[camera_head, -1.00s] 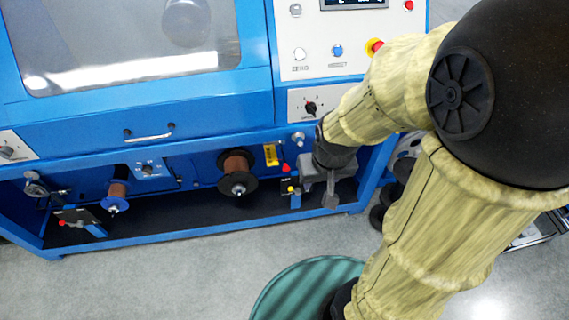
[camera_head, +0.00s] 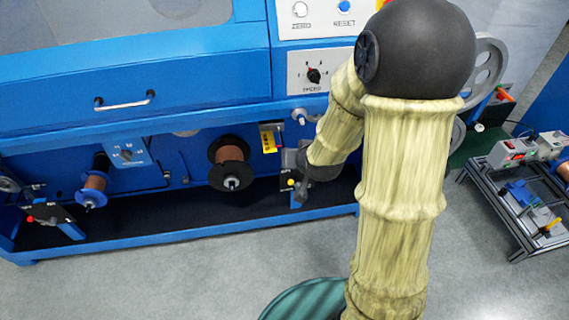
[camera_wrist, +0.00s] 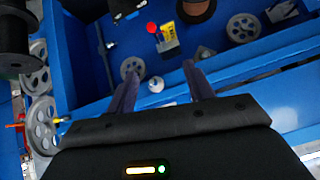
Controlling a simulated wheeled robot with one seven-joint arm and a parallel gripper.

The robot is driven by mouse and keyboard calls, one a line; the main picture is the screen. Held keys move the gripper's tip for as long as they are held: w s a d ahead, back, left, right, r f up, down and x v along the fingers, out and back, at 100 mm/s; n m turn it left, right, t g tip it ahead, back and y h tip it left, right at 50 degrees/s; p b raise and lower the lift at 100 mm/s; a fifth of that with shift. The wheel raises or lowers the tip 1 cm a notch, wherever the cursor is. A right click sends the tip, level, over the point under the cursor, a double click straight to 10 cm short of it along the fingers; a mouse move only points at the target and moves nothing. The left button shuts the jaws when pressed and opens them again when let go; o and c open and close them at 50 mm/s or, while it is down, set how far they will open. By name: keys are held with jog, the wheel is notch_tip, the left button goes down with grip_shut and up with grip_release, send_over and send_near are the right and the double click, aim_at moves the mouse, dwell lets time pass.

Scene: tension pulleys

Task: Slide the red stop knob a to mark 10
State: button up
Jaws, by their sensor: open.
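A red ball knob (camera_wrist: 152,28) shows in the wrist view, beside a small yellow scale plate (camera_wrist: 168,31) on the blue machine. It lies beyond my fingertips and apart from them. My gripper (camera_wrist: 160,70) is open, with nothing between its two fingers. Another red knob (camera_head: 30,218) is at the lower left. I cannot read which knob is a, nor the marks.
A copper-wound spool (camera_head: 231,163) sticks out left of the yellow plate, and a blue spool (camera_head: 93,187) is further left. Grey pulley wheels (camera_wrist: 242,28) are mounted around the knob. A cart with small devices (camera_head: 520,205) stands at the right.

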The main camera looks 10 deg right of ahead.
jog(key=w+f+m+t+b, duration=0.2)
jog(key=w+f+t+b, duration=0.2)
jog(key=f+b, duration=0.8)
jog(key=w+d+f+m+t+b, duration=0.1)
jog(key=w+f+m+t+b, duration=0.2)
jog(key=f+b, duration=0.9)
jog(key=shift+w+d+t+h+b, duration=0.15)
jog(key=shift+w+t+h+b, duration=0.25)
jog(key=shift+w+t, duration=0.55)
jog(key=shift+w, duration=0.1)
jog(key=w+b, duration=0.4)
jog(key=w, duration=1.3)
jog(key=shift+w, duration=0.15)
